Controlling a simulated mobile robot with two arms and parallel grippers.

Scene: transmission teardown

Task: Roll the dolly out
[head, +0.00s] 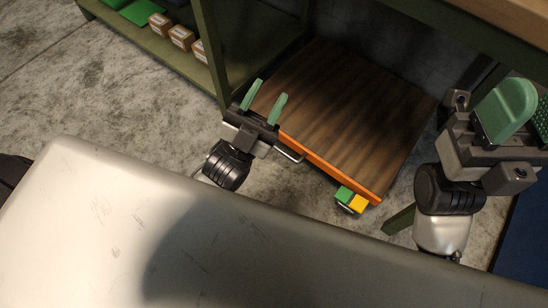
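The dolly (345,110) is a low platform with a dark wood-grain top and an orange front edge. It stands on the floor under the green bench, its front edge facing me. A metal handle (290,154) sticks out from the left part of that edge. My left gripper (266,98) is open, with its two green fingers apart and nothing between them. It appears over the dolly's front left corner, left of the handle; I cannot tell whether it touches. My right gripper (507,112) is at the right, away from the dolly. Its fingers overlap in this view.
Green bench posts (211,50) stand close beside the dolly. A lower shelf (150,38) holds several small boxes. A pale, scuffed surface (120,225) fills the foreground. Concrete floor (60,85) is bare at the left.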

